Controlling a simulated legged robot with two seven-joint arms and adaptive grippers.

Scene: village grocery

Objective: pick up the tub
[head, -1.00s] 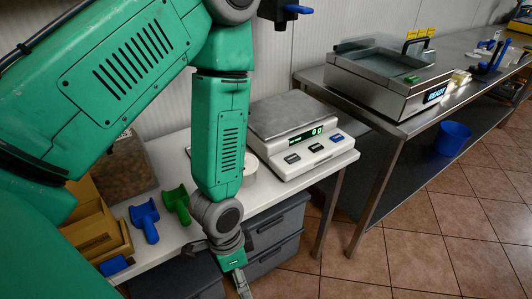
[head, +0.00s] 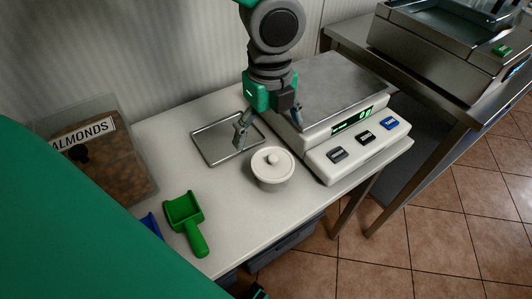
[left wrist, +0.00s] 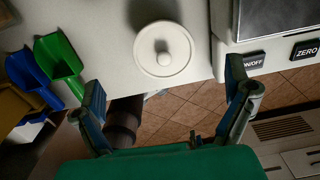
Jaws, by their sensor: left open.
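The tub (head: 272,172) is a small round white pot with a knobbed lid. It stands upright on the white table (head: 245,220), right of a shallow metal tray and in front of the scale's left side. My left gripper (head: 270,137) is open and empty, its fingers apart behind and above the tub in the head view. In the left wrist view the tub (left wrist: 163,62) shows whole from above, beyond and roughly centred between the open fingertips of my left gripper (left wrist: 163,78). I see no contact. My right gripper is not in view.
A scale (head: 345,150) stands close on the tub's right. The metal tray (head: 212,153) lies at its left. A green scoop (head: 186,222), a blue scoop (head: 152,226) and an almond bin (head: 105,155) are further left. The table's front edge is near; its front middle is clear.

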